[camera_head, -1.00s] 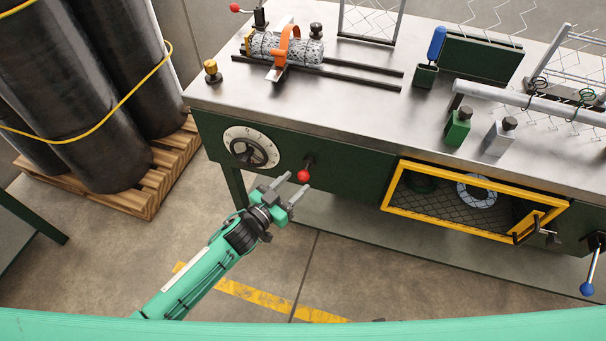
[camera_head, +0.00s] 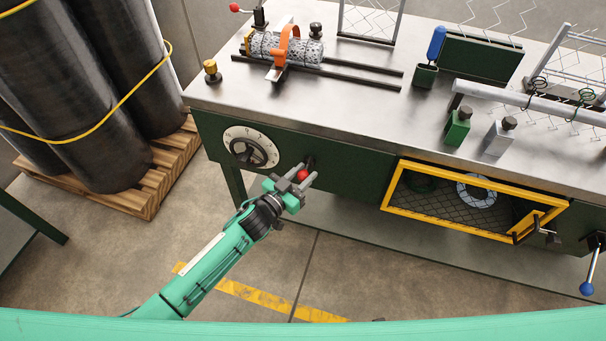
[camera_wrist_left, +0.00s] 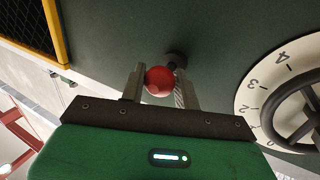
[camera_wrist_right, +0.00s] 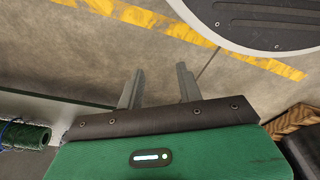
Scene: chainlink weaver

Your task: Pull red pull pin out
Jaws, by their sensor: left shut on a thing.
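The red pull pin (camera_head: 302,174) has a round red knob on a dark stem at the front of the green bench. My left gripper (camera_head: 305,175) is at the knob, with one finger on each side. In the left wrist view the red knob (camera_wrist_left: 158,81) sits between the fingers of my left gripper (camera_wrist_left: 160,73), which are shut on it. The dark fitting behind the knob is partly hidden by one finger. My right gripper (camera_wrist_right: 159,83) shows only in its own wrist view, open and empty above the floor.
A dial with a black handwheel (camera_head: 249,150) is just left of the pin. A yellow-framed mesh door (camera_head: 387,199) is to the right on the bench front. A mesh roll with an orange clamp (camera_head: 284,45) is on the bench top. The floor before the bench is clear.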

